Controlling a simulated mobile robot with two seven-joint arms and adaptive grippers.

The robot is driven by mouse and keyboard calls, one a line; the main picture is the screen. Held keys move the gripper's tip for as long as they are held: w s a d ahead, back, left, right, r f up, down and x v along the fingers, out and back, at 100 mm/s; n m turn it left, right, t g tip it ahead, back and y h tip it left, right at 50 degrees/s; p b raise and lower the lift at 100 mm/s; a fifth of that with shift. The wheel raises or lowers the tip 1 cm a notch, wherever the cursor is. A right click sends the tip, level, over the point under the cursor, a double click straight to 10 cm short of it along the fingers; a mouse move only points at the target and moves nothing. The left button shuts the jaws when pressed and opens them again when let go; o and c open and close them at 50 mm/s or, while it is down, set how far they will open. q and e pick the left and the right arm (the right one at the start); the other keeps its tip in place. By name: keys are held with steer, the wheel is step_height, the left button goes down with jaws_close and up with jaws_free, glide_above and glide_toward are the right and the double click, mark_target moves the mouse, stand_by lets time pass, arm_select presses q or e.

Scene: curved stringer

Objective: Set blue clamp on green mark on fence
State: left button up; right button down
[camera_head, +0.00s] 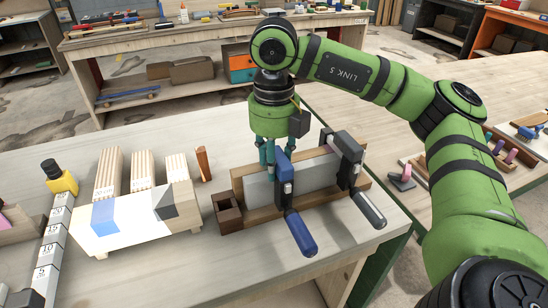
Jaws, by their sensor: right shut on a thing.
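The blue clamp (301,233) stands at the long wood-and-grey piece (320,172) on the near bench, which looks like the fence. Its blue handle slants down toward the front, and its upper part rises beside my gripper. My right gripper (268,158) points down from above with teal fingers, shut on the blue clamp's upper part; the exact contact is partly hidden. I cannot make out a green mark. My left gripper is not in view.
A black clamp (350,148) sits on the same piece, close to the right. A small brown box (227,213) is at its left end. A wooden block stand (135,216) and a numbered strip (50,240) lie left. The bench front is clear.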

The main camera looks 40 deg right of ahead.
steer(key=c, duration=0.7)
jaws_free()
step_height(320, 180, up, 12)
steer(key=shift+r, duration=0.1)
stand_by(0.4)
